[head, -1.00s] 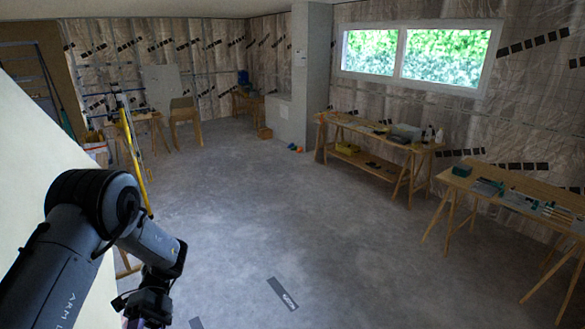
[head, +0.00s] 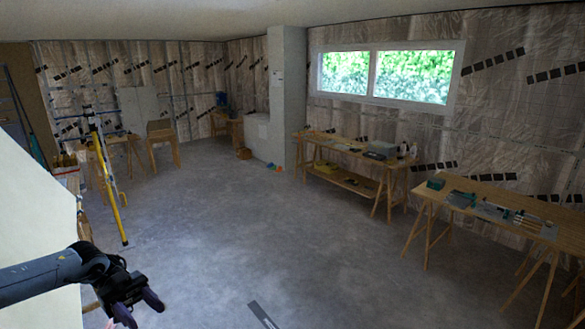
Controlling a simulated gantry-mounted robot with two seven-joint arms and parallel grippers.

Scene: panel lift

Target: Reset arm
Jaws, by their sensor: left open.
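My left arm comes in from the left edge in the head view. Its gripper (head: 137,308) is at the lower left, dark with purplish fingertips. The fingers are apart, and I see nothing between them. It hangs over the grey floor, in front of the pale panel (head: 35,240) at the left edge; I cannot tell whether the arm touches the panel. My right gripper is out of view.
A yellow stand (head: 108,190) stands beyond the panel. Two wooden workbenches with tools stand along the right wall, a nearer one (head: 500,195) and a farther one (head: 350,150). The concrete floor (head: 240,220) between is clear. A dark strip (head: 262,315) lies at the bottom.

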